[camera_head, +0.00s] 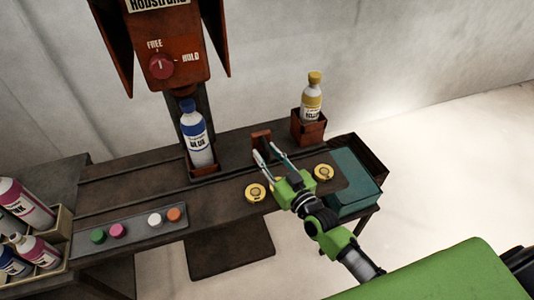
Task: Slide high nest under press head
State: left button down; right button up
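The orange-red press head (160,62), with a FREE/HOLD knob, hangs over the left part of the bench. Below it a blue-capped bottle (195,135) stands in a low brown nest (203,170). A taller box-like brown nest (308,128) stands at the right of the bench and holds a yellow-capped bottle (312,100). A small upright brown piece (261,138) sits between the two nests. My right gripper (265,152) is by this piece, its fingers apart; I cannot tell whether they touch it. My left gripper is not in view.
Yellow round discs (256,193) lie on the bench near my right gripper. A teal box (352,183) is at the right end. A grey tray (130,227) with several coloured caps is at front left, beside a crate of bottles (58,238).

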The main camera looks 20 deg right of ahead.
grip_shut()
jog(key=shift+a, duration=0.1)
